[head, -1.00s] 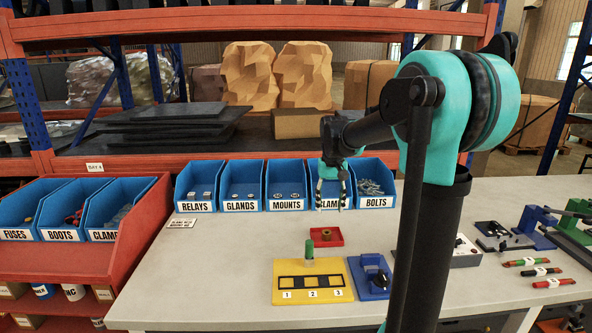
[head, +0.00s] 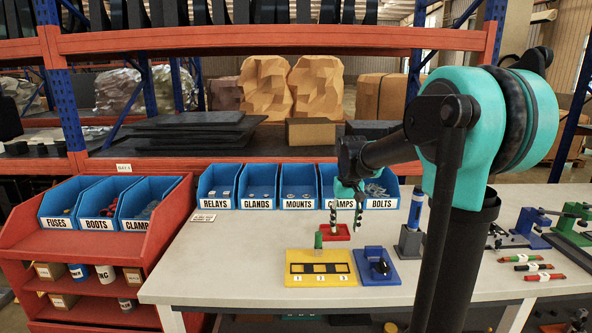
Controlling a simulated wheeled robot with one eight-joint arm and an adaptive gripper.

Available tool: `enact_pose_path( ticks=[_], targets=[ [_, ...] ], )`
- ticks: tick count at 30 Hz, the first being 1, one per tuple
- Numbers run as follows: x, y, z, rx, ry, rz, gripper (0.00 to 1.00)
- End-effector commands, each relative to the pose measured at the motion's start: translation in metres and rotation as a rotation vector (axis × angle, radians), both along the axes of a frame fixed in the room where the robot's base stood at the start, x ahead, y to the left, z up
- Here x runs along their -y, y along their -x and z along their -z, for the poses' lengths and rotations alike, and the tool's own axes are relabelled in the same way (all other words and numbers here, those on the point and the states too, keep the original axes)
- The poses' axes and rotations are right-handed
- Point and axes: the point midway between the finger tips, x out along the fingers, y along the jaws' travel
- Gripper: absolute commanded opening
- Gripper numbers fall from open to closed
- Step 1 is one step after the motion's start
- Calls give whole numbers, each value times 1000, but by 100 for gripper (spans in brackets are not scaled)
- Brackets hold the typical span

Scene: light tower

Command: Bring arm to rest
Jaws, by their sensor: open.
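My gripper (head: 346,218) hangs from my teal and black arm above the back middle of the grey worktable (head: 240,262). Its two dark fingers point down and stand apart, with nothing seen between them. In the picture it overlaps the front of the blue CLAMPS bin and the right edge of a small red tray (head: 330,233). The yellow base (head: 322,281) with numbered spots and a green cylinder (head: 318,240) is in front of and below it. A blue block with a dark knob (head: 377,265) sits to the right of the yellow base.
Blue bins, RELAYS (head: 217,187) to BOLTS (head: 380,190), line the table's back edge. A blue and white upright device (head: 413,225) stands close to my arm. Red and green cylinders (head: 533,267) lie at right. A red rack (head: 100,240) stands left. The table's left part is clear.

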Motion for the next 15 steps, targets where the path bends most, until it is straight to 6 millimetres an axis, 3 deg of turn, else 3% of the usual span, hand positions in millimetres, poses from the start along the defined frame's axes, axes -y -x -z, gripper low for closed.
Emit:
enact_pose_path(
  ticks=[8,15],
  targets=[
    [9,34,22,56,-4,1,49],
    [19,86,56,138,-7,2,49]
  ],
)
